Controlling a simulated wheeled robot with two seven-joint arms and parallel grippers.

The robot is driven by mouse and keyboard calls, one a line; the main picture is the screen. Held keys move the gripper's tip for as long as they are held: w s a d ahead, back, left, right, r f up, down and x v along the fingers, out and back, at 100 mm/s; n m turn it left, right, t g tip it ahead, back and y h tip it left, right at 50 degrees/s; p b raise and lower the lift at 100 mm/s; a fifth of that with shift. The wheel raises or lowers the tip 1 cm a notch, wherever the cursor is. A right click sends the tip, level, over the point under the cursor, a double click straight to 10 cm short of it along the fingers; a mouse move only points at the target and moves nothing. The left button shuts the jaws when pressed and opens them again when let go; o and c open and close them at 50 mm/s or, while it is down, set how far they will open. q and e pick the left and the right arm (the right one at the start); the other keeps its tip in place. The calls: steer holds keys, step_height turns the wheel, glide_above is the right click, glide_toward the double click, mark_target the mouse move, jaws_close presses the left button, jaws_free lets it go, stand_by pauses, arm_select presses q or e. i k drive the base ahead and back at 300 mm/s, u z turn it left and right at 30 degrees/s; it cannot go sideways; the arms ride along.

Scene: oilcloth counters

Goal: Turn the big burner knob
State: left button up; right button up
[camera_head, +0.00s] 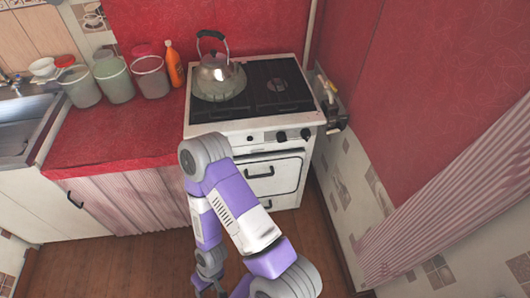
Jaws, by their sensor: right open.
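A white stove (290,127) stands against the red back wall. Its front panel carries dark knobs: a small one (250,138) at the left, and two larger ones, a middle knob (281,136) and a right knob (305,133). I cannot tell which one is the big burner knob. My right arm rises in front of the stove and hides the left part of its front. My right gripper (209,288) hangs low at the bottom edge, below and left of the knobs, apart from them. It is open and empty. My left gripper is out of view.
A metal kettle (215,72) sits on the stove's left burner. An oven handle (259,171) is below the knobs. Several jars, an orange bottle (174,66) and a sink (22,122) are left. A tiled wall (341,180) closes the right side. Wooden floor is clear in front.

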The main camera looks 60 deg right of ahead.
mark_target(280, 136)
steer(key=k, duration=0.55)
steer(key=z, duration=1.6)
steer(key=i, duration=0.5)
steer(key=u, duration=0.7)
steer(key=i, duration=0.7)
steer(key=z, duration=1.35)
